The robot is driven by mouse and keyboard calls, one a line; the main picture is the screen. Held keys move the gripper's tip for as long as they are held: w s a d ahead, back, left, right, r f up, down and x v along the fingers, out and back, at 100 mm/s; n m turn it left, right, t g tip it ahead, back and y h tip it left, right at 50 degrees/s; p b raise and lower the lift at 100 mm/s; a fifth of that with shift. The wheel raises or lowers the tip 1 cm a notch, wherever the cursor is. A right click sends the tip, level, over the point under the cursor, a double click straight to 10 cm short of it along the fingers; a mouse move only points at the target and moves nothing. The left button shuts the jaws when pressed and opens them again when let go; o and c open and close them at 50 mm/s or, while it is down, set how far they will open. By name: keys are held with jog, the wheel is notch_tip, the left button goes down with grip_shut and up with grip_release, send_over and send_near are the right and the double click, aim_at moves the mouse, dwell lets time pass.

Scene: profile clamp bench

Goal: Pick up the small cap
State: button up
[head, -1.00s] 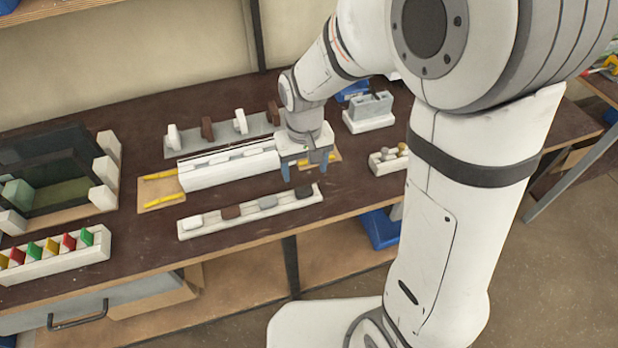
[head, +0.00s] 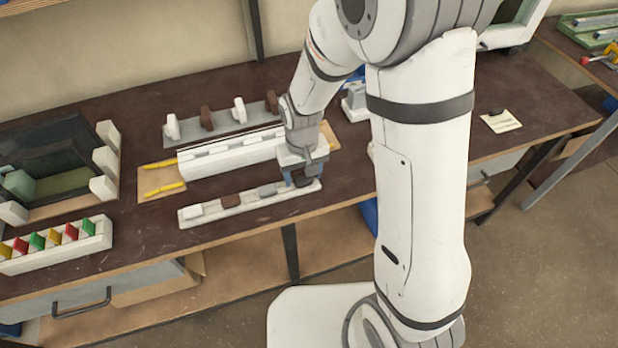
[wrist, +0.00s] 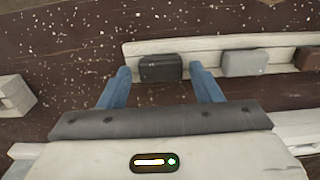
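A light tray (head: 213,216) at the front of the bench holds a white, a brown (head: 230,201), a grey (head: 267,190) and a black cap. My gripper (head: 303,179) is low over the tray's right end, partly hiding the black cap there. In the wrist view the black cap (wrist: 160,68) sits in its tray between the tips of my two blue fingers (wrist: 162,76). The fingers are open, with a gap on each side of the cap. The grey cap (wrist: 244,63) is just right of the right finger. I cannot tell which cap is called small.
A long white profile (head: 225,163) lies behind the tray, with a grey rack (head: 190,137) of upright pieces behind it. A tray of coloured pieces (head: 60,255) stands front left. A white pad (head: 500,121) lies on clear bench at the right.

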jog(key=c, duration=0.8)
